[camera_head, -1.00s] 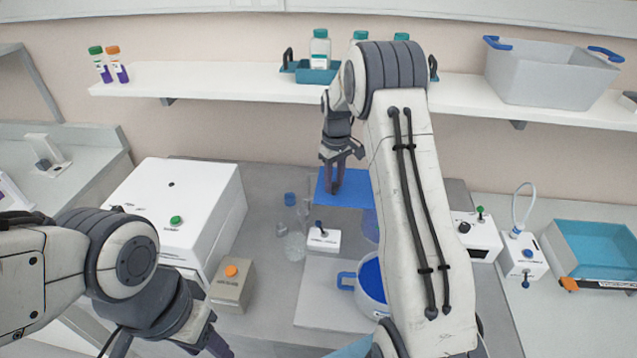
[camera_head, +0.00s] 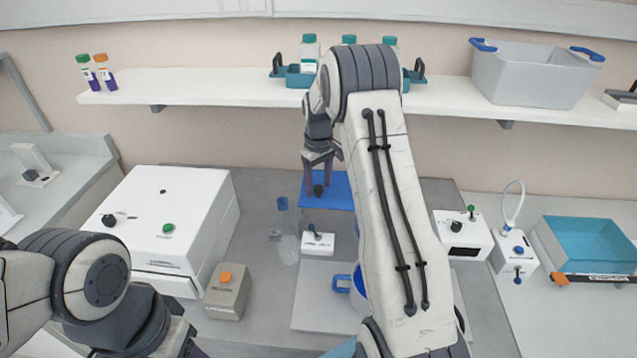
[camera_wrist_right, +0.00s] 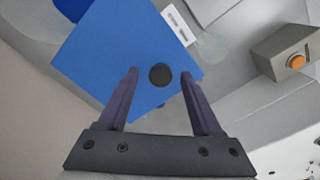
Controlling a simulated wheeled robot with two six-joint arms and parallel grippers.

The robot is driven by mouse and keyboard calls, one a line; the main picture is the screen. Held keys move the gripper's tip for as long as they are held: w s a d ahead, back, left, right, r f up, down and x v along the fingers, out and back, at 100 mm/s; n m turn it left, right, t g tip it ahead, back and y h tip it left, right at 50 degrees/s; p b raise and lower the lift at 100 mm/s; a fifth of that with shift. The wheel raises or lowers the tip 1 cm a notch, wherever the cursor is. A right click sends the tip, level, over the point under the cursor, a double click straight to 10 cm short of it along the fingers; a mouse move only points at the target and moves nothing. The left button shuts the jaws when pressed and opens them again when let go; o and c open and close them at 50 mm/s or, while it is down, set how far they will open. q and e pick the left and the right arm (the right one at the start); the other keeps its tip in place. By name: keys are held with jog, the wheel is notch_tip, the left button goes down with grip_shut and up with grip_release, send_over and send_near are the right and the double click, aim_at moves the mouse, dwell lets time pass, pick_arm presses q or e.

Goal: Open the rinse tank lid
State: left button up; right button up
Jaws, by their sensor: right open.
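The rinse tank lid is a flat blue square plate (camera_head: 341,190) with a round black knob (camera_wrist_right: 160,74) at its middle. In the head view it lies at the back of the grey bench, partly hidden behind my right arm. My right gripper (camera_head: 319,193) points down over the lid. In the right wrist view its two fingers (camera_wrist_right: 159,72) are open, one on each side of the knob. I cannot tell whether they touch it. My left gripper (camera_head: 190,345) is at the bottom left, mostly cut off by the frame edge.
A white box machine (camera_head: 165,220) and a small box with an orange button (camera_head: 228,290) stand left. Glassware (camera_head: 288,248) and a small white switch box (camera_head: 318,243) sit before the lid. A blue-handled pot (camera_head: 342,283) is half hidden by my right arm. A shelf (camera_head: 220,88) runs above.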

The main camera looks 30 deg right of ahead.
notch_tip(320, 180, up, 10)
jog(key=b, duration=0.2)
jog(key=shift+r, duration=0.25)
dwell(0.3)
